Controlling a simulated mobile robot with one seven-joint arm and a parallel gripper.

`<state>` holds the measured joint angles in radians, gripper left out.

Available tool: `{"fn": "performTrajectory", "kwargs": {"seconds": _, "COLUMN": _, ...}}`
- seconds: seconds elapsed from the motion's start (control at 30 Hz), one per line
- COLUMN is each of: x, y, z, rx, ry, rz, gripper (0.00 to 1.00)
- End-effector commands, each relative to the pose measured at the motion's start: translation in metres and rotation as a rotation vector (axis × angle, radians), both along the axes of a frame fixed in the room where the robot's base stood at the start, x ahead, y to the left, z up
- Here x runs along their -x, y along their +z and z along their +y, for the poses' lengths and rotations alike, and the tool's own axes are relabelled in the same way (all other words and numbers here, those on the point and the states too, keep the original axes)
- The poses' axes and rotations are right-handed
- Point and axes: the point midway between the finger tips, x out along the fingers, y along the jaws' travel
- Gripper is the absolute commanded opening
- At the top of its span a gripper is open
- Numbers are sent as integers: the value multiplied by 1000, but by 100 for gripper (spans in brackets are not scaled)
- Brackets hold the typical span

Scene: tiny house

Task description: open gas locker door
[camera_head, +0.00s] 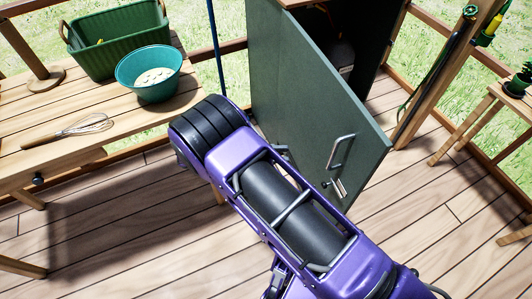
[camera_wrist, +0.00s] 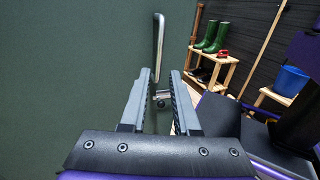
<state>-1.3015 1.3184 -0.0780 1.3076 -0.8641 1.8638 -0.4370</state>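The dark green locker door (camera_head: 315,110) stands ajar in the head view, with the locker's dark interior (camera_head: 352,35) showing past its edge. A silver bar handle (camera_head: 341,151) is on its face, above a small knob or lock. In the wrist view the green door (camera_wrist: 65,70) fills the left side, with the handle (camera_wrist: 159,40) upright near its edge. My gripper (camera_wrist: 161,73) is open. The handle's lower part appears between or just beyond the fingertips; I cannot tell whether they touch. In the head view my arm hides most of the gripper.
A wooden stand (camera_head: 480,120) is at right. The wrist view shows green boots (camera_wrist: 213,40) and a blue bucket (camera_wrist: 291,82). Floor right of the door is clear.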

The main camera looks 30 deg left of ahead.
Motion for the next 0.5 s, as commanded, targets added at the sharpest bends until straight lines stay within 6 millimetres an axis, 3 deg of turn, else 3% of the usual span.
{"fn": "performTrajectory", "kwargs": {"seconds": 0.2, "x": 13, "y": -1, "z": 22, "rx": -1, "ry": 1, "rz": 1, "gripper": 30}}
{"fn": "performTrajectory", "kwargs": {"seconds": 0.5, "x": 15, "y": 0, "z": 26, "rx": 1, "ry": 0, "rz": 0, "gripper": 30}}
